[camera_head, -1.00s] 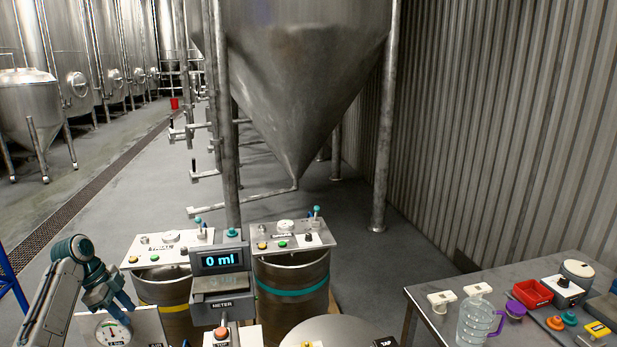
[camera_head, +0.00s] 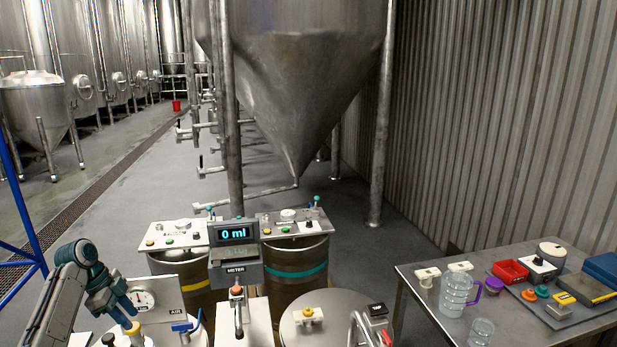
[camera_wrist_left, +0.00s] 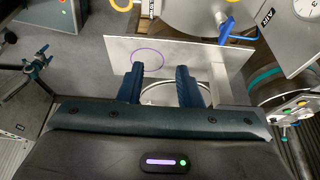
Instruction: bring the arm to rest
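My left gripper (camera_head: 126,312) is at the lower left of the head view, just left of the round gauge on the AIR panel (camera_head: 165,299). In the left wrist view its two dark blue fingers (camera_wrist_left: 160,88) stand apart with a gap between them and nothing held. A pale plate with a purple ring (camera_wrist_left: 163,54) lies beyond the fingertips. My right gripper cannot be made out in either view.
A meter (camera_head: 234,233) reading 0 ml stands before two drums. A side table (camera_head: 410,277) at right holds a clear jug (camera_head: 455,294) and a red bin (camera_head: 509,271). Open floor lies behind.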

